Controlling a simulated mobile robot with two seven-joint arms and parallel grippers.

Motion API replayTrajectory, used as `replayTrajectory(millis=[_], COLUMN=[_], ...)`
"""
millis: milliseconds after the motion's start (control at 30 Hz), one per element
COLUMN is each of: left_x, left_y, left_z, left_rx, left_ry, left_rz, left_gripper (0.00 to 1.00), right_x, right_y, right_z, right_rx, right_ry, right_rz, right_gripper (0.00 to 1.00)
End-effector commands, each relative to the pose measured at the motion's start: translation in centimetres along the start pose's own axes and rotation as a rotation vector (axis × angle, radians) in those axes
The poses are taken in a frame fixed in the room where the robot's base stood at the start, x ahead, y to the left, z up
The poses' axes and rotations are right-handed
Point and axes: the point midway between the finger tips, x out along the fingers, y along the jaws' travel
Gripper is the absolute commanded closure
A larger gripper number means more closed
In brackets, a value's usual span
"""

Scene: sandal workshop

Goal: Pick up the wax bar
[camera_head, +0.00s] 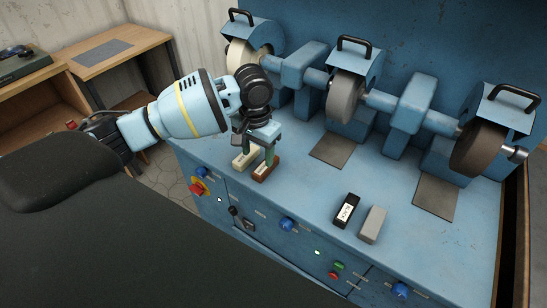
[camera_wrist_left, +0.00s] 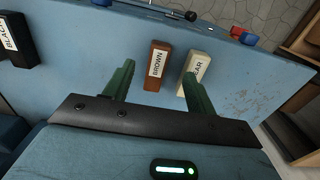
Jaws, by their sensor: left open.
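Several small bars lie on the blue bench top; the task does not say which is the wax bar. A brown bar labelled BROWN (camera_wrist_left: 157,66) and a cream bar with a partly hidden label ending in "EAR" (camera_wrist_left: 201,59) lie side by side. In the head view the brown bar (camera_head: 265,170) and the cream bar (camera_head: 243,162) are just below my left gripper (camera_head: 256,154). This gripper is open with green fingers. In the wrist view the brown bar appears between the fingers, and the right finger overlaps the cream bar. I cannot tell whether they touch. My right gripper is not visible.
A black labelled bar (camera_head: 347,211) and a grey block (camera_head: 373,225) lie to the right on the bench (camera_head: 300,190). Grinding wheels (camera_head: 345,97) stand behind. Buttons and knobs (camera_head: 287,224) line the front panel. A wooden desk (camera_head: 105,52) is at back left.

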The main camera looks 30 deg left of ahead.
Motion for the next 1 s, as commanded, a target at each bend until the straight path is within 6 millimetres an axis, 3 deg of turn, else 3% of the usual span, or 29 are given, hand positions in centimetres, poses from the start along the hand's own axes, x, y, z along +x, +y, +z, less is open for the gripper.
replayTrajectory(millis=[300, 600, 1000], left_x=[1.6, 3.0, 7.7], left_y=[0.0, 0.0, 0.0], left_z=[0.0, -0.1, -0.3], left_rx=[-0.001, 0.000, 0.000], left_ry=[-0.004, 0.000, -0.001], left_rz=[0.001, 0.000, 0.000], left_gripper=[0.44, 0.44, 0.44], right_x=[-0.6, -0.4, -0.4], right_y=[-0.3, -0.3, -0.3], right_z=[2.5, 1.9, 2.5], right_rx=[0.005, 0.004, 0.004], right_ry=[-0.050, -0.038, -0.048], right_rz=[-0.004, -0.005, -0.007], right_gripper=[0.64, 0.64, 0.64])
